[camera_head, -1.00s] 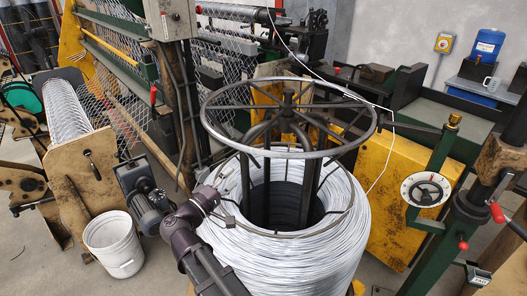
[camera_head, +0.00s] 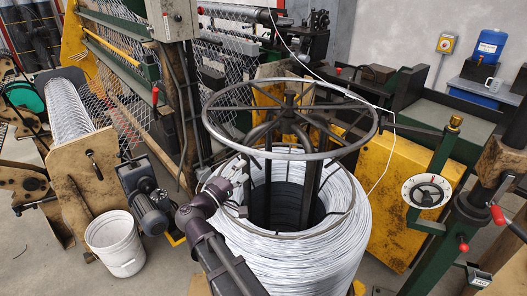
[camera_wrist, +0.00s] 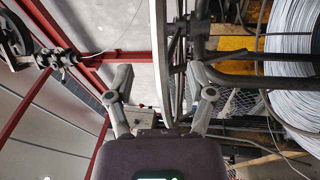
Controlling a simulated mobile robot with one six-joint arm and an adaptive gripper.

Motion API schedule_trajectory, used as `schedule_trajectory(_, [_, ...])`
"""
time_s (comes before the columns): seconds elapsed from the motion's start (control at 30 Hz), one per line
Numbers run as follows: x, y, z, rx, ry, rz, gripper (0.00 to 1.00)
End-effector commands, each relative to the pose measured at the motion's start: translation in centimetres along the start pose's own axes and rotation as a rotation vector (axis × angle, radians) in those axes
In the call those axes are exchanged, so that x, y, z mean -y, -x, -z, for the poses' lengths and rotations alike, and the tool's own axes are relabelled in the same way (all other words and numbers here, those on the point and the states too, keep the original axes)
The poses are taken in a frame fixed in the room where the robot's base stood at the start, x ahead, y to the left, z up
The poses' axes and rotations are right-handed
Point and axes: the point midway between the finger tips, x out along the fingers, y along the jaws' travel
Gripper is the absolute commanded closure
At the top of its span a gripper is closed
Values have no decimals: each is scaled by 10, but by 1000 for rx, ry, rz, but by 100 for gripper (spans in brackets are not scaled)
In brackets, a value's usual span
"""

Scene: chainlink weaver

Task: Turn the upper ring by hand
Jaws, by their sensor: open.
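The upper ring (camera_head: 290,156) is a large grey metal hoop with spokes, held level above a coil of bright wire (camera_head: 310,240). My gripper (camera_head: 241,168) is below the front left part of the ring, near the upper left edge of the coil. In the wrist view my gripper (camera_wrist: 160,72) is open, with its two fingers spread. The ring's rim (camera_wrist: 159,40) runs as a pale upright band between the fingers. No finger visibly touches it, and its depth relative to the fingertips is hard to tell.
Dark posts (camera_head: 265,195) rise inside the coil below the ring. A thin wire (camera_head: 345,92) passes over the ring. A motor (camera_head: 150,213) and a white bucket (camera_head: 115,243) stand left of my arm. A yellow cabinet (camera_head: 400,190) stands to the right.

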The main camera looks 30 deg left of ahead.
Motion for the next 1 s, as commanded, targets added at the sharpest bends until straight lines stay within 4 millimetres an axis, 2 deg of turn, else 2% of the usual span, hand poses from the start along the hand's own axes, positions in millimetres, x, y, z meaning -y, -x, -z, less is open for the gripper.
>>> schedule_trajectory(0.4, [-1, -63, 1, 2, 0, 0, 31])
schedule_trajectory(0.6, [-1, -84, 2, 0, 0, 0, 31])
schedule_trajectory(1.0, [0, -94, 1, -2, -1, 0, 31])
